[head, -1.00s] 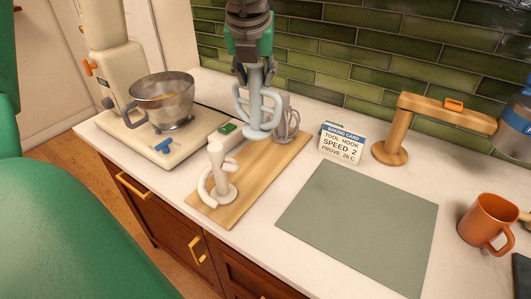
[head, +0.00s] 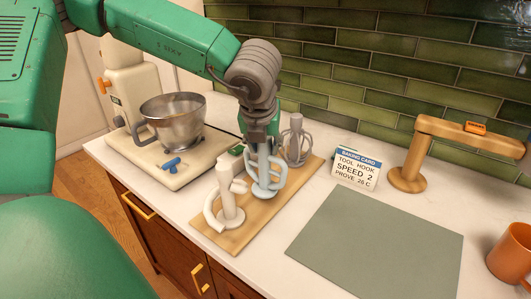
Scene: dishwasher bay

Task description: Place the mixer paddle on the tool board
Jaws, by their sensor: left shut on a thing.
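My left gripper (head: 260,138) points down from above and is shut on the upper end of the pale blue mixer paddle (head: 264,172). The paddle is upright, with its round foot downward, over the middle of the wooden tool board (head: 238,238). Its foot is at or very close to the board; I cannot tell whether it touches. A white dough hook (head: 226,200) stands on the board to the paddle's left and nearer to me. A grey whisk (head: 296,142) stands at the far right end. My right gripper is not in view.
The cream mixer (head: 130,75) with its steel bowl (head: 175,120) stands at the left. A baking card (head: 355,169), a wooden stand (head: 408,178) and an orange mug (head: 513,255) are to the right. The grey-green mat (head: 380,245) is bare. A tiled wall bounds the back.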

